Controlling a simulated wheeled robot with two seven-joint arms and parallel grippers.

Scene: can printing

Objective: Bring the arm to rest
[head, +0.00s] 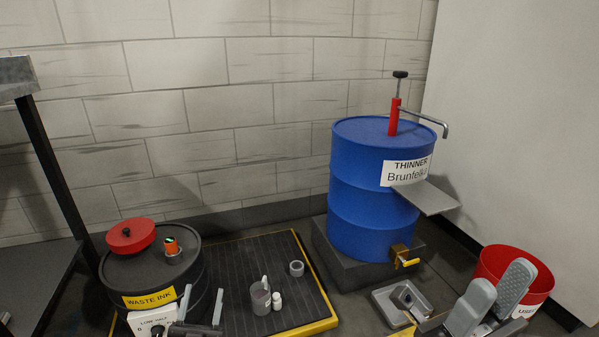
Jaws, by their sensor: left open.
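My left gripper (202,303) is low at the bottom edge, in front of the waste ink drum. Its two thin grey fingers stand apart with nothing seen between them, beside a white dial box (152,322). My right gripper (492,294) is at the bottom right, in front of the red bin. Its two broad grey fingers point up and are apart, with nothing seen between them. Most of both arms is out of the frame.
The dark waste ink drum (189,260) carries a red lid (131,236) and a small orange can (172,248). A grey cup (261,299) stands on the yellow-edged mat (240,262). The blue thinner drum (352,180), metal tray (383,304) and red bin (500,259) are to the right.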

